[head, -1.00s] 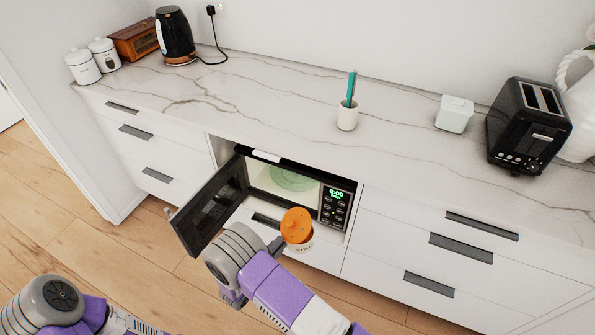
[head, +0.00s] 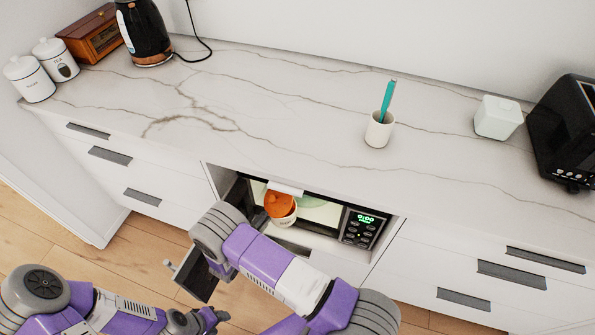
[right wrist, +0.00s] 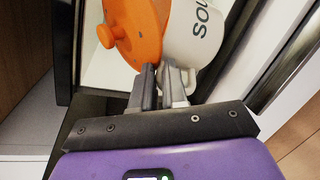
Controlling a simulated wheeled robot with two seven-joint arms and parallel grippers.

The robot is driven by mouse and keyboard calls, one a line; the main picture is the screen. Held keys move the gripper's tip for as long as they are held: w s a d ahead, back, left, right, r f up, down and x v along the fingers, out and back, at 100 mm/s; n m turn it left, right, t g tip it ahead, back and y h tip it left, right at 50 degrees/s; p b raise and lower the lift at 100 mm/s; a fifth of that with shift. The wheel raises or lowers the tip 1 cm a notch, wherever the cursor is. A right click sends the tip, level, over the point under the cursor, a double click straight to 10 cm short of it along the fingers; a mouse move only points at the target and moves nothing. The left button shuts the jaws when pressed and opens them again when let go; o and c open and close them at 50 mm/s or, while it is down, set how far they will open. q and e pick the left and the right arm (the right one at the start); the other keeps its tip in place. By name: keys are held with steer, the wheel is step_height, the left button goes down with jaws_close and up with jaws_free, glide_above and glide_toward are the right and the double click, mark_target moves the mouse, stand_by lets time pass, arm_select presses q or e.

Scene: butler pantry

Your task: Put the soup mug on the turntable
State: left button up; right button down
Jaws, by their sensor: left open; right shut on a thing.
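The white soup mug (head: 287,220) with its orange lid (head: 279,203) is at the microwave's open front. In the right wrist view, the mug (right wrist: 193,35) shows part of its lettering and the orange lid (right wrist: 138,28). My right gripper (right wrist: 162,88) is shut on the mug's handle; in the head view my arm hides its fingers. The pale green turntable (head: 322,211) shows partly inside the microwave, behind and right of the mug. Whether the mug touches it cannot be told. My left gripper (head: 208,319) is open and empty, low and apart from the mug.
The microwave (head: 361,229) sits in a counter niche, its control panel on the right. Its dark door (head: 196,277) hangs open on the left, beside my right arm. A white cup (head: 379,131) with a teal item stands on the counter above. Drawers flank the niche.

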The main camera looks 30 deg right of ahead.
steer(key=b+x, duration=0.1)
steer(key=x, duration=0.5)
steer(key=b+x, duration=0.2)
steer(key=x, duration=0.4)
steer(key=b+x, duration=0.2)
steer(key=x, duration=0.4)
steer(key=shift+w+d+r, duration=0.15)
steer(key=shift+d+r, duration=0.05)
steer(key=shift+r, duration=0.1)
steer(key=shift+r, duration=0.1)
steer(key=shift+f, duration=0.2)
steer(key=c, duration=1.1)
jaws_free()
steer(key=shift+c, duration=0.2)
